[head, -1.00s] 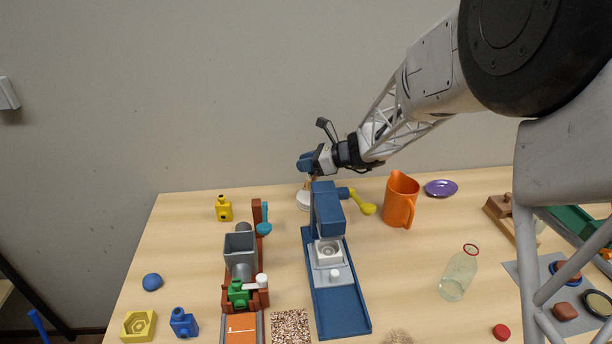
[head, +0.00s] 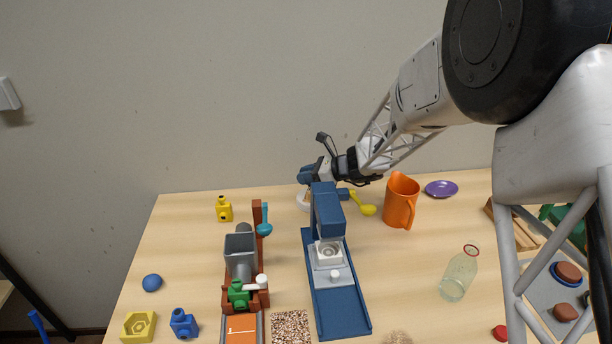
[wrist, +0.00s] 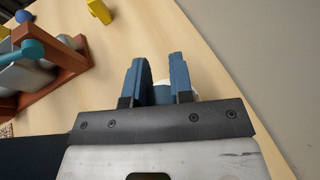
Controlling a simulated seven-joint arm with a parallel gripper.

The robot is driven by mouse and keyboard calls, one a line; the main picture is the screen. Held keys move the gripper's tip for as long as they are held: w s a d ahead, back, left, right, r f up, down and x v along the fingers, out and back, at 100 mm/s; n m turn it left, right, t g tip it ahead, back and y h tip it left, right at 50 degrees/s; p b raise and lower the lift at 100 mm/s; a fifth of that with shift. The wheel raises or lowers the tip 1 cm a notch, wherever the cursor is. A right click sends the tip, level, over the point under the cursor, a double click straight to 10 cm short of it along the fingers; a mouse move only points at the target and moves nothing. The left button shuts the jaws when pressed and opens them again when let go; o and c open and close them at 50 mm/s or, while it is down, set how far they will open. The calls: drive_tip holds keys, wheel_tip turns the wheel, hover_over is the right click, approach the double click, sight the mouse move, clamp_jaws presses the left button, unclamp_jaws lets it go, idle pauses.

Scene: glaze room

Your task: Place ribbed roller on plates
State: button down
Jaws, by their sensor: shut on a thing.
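My gripper (head: 306,178) is at the back of the table, behind the blue press-like stand. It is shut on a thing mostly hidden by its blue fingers. In the wrist view, the gripper (wrist: 162,80) has a small pale and bluish part showing between its fingers. A white round thing (head: 303,203) shows just below the gripper in the head view; I cannot tell whether it is part of the held thing. I cannot make out ribs on anything. A purple plate (head: 441,194) lies at the back right. A blue-rimmed round plate (head: 555,277) bears a brown disc at the right.
The blue stand (head: 341,308) and a grey hopper in a brown frame (head: 240,245) stand in front. A yellow spoon (head: 367,210), an orange jug (head: 400,203) and a clear bottle (head: 458,275) are to the right. The table between stand and bottle is mostly clear.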

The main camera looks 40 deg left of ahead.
drive_tip(key=shift+f, duration=0.4)
drive_tip(key=shift+f, duration=0.4)
drive_tip(key=c, duration=1.3)
unclamp_jaws()
drive_tip(key=shift+s, duration=0.1)
drive_tip(key=shift+c, duration=0.2)
drive_tip(key=o, duration=0.3)
drive_tip(key=shift+o, duration=0.2)
drive_tip(key=shift+r, duration=0.1)
drive_tip(key=shift+r, duration=0.15)
drive_tip(key=shift+r, duration=0.5)
drive_tip(key=v, duration=1.2)
